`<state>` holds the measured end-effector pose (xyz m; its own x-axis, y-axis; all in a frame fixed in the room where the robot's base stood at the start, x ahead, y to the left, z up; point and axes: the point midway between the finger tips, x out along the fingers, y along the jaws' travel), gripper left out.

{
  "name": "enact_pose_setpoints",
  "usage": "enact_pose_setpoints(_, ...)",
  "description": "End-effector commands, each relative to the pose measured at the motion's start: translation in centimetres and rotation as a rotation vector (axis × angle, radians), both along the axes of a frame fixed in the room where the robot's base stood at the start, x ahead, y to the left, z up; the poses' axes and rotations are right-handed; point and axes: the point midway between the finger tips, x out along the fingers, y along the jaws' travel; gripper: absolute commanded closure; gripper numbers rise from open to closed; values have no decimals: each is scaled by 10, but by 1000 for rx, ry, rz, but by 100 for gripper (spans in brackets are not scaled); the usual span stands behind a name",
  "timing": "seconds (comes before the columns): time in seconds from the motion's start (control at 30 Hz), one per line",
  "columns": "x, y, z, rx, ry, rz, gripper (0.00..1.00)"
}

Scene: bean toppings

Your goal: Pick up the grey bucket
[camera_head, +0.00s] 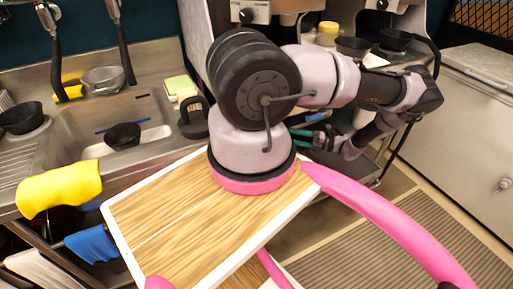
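I cannot pick out a grey bucket for certain in the head view. A round grey metal container (102,80) stands at the back of the sink, but I cannot tell if it is a bucket. My arm bends out to the right and folds back, so its end, my gripper (312,140), points left beside the counter. The gripper is small and partly hidden behind my arm's base. Its fingers are not clear, and I see nothing surely held in it. It is well apart from the grey container.
A steel sink (75,150) holds a dark bowl (122,136); another dark bowl (20,118) sits at far left. A yellow cloth (60,188) and a blue cloth (92,244) hang at the front. A ribbed mat (430,235) covers open floor. A steel cabinet (465,130) stands right.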

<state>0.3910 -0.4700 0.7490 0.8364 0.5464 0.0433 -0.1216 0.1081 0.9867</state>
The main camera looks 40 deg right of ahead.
Motion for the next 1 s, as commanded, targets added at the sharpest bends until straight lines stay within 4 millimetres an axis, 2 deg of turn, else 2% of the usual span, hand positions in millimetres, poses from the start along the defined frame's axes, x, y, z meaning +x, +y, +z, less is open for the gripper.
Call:
enact_pose_setpoints(0.27, 19, 10, -2, 60, -74, -48, 36)
enact_pose_setpoints(0.5, 50, 28, 3, 59, -72, -47, 36)
enact_pose_setpoints(0.67, 59, 34, 6, 59, -71, -48, 36)
enact_pose_setpoints(1.0, 96, 56, 18, 59, -71, -48, 36)
